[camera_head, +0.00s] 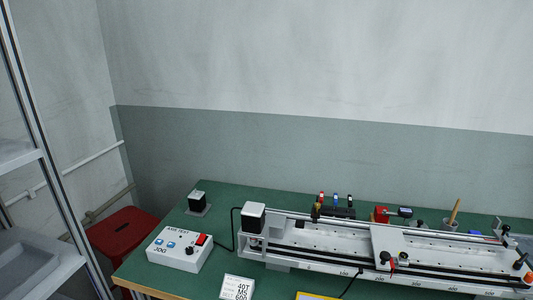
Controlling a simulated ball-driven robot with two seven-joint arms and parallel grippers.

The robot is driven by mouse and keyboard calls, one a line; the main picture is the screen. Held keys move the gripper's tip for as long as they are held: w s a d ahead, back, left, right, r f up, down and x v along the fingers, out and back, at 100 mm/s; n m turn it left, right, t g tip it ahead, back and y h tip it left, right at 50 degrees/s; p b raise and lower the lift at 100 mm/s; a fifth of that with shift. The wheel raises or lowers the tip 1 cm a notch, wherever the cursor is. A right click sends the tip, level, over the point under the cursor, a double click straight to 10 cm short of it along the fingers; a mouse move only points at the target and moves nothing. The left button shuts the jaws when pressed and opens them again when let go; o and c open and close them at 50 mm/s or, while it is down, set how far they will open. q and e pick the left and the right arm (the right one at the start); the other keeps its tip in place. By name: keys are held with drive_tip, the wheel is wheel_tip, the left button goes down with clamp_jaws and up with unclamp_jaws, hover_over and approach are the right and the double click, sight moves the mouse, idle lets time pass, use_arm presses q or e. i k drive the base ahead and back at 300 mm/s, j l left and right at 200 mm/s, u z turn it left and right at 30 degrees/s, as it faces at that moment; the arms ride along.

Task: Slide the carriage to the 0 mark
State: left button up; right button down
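The gantry (320,246) is a long white bed with dark rails, running across the green table from the middle to the right picture edge. The carriage seems to be the pale block across the rails (388,240), with black and red knobs (386,259) at its front. It stands well to the right of the boxy motor end (253,217). A number scale (360,275) runs along the front edge; its figures are too small to read surely, and I cannot make out the 0 mark. Neither of my grippers is in view.
A white control box (180,249) marked JOG, with a red switch, stands on the green table (135,270) at left. A small black-topped block (197,201) is behind it. A white label card (238,288) is in front. A red stool (122,231) stands left of the table.

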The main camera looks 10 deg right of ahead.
sight(390, 248)
drive_tip(key=k+l+u, duration=0.2)
drive_tip(key=l, duration=0.3)
drive_tip(key=k+l+u, duration=0.2)
drive_tip(key=k+l, duration=0.2)
